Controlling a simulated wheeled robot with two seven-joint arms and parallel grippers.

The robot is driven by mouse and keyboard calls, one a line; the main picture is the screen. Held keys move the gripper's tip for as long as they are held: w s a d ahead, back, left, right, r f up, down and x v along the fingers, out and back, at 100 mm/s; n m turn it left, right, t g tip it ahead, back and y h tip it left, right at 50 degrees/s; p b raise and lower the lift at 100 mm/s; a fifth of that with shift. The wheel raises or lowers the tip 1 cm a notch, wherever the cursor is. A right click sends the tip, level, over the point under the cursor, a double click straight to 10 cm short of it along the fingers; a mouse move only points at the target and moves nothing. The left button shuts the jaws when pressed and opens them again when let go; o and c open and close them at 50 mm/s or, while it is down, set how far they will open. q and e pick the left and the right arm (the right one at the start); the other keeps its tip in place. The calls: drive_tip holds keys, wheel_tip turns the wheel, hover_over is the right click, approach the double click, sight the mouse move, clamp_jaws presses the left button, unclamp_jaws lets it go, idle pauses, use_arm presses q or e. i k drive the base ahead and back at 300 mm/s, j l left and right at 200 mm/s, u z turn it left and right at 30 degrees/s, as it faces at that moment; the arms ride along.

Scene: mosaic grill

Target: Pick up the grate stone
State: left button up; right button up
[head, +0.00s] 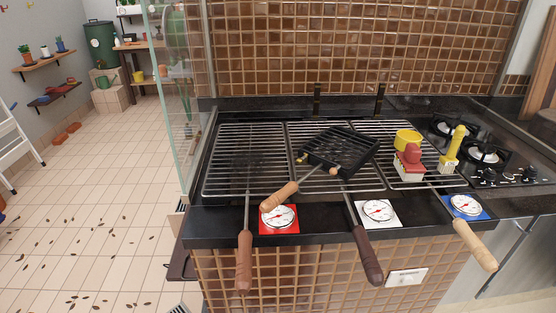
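What looks like the grate stone (410,165), a pale block with a red grip on top, sits on the right section of the grill grate in the head view. A yellow round object (407,138) stands right behind it and is partly hidden by it. I cannot tell whether the two touch. Neither of my grippers shows in this view.
A black grill basket (340,151) with a wooden handle lies across the middle grates. Several wooden handles (366,255) stick out past the front edge. A yellow upright item (452,150) stands right of the stone. Gas burners (484,153) are at right, a glass panel (180,100) at left.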

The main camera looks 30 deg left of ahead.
sight(408, 164)
drive_tip(key=i+l, duration=0.2)
drive_tip(key=i+l+u, duration=0.15)
drive_tip(key=u, duration=0.2)
drive_tip(key=i+l+u, duration=0.1)
drive_tip(key=l+u, duration=0.55)
drive_tip(key=i+l, duration=0.05)
drive_tip(key=l, duration=0.05)
